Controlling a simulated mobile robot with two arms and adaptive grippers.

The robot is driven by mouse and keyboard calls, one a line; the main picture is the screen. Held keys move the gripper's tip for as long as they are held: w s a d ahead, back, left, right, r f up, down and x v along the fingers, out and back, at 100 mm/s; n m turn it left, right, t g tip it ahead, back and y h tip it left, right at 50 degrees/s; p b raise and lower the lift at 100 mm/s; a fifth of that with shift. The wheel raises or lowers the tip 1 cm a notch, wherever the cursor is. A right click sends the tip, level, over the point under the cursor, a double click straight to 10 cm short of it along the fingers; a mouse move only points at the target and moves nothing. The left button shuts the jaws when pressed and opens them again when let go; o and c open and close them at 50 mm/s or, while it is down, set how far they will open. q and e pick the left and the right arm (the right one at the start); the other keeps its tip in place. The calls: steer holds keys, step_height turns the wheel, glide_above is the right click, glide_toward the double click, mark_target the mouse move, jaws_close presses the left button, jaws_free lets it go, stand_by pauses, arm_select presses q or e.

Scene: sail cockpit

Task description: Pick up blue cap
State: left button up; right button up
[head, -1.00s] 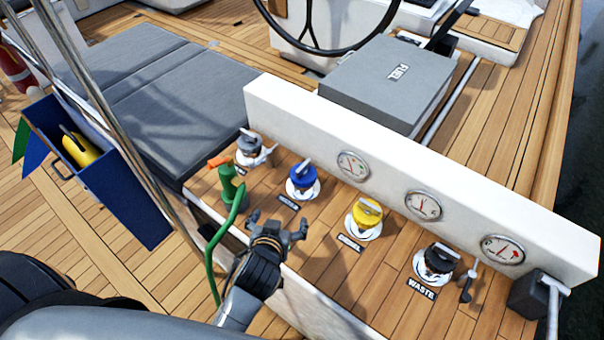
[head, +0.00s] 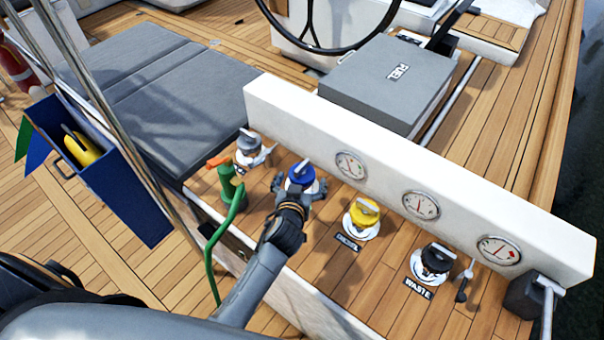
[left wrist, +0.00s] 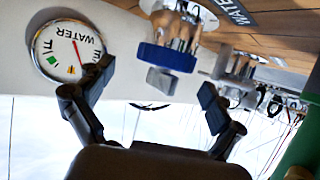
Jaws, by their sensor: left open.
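The blue cap (head: 301,173) sits on its white deck fitting, second from the left in the row of caps. It also shows in the left wrist view (left wrist: 166,58), with a grey grip tab on it. My left gripper (head: 298,187) is open and empty, with one finger on each side of the cap in the head view. In the left wrist view the cap lies between and beyond the two open fingers, apart from them. My right gripper is not in view.
A grey cap (head: 248,142) and a green nozzle with hose (head: 232,185) stand left of the blue cap. A yellow cap (head: 362,212) and black cap (head: 434,262) stand right. A white wall with gauges (head: 385,178) rises just behind.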

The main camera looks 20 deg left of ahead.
mark_target(301, 174)
arm_select(q)
steer(key=x, duration=0.4)
steer(key=shift+w+a, duration=0.25)
steer(key=shift+a, duration=0.1)
steer(key=c, duration=1.3)
steer(key=shift+c, duration=0.4)
steer(key=shift+r, duration=0.15)
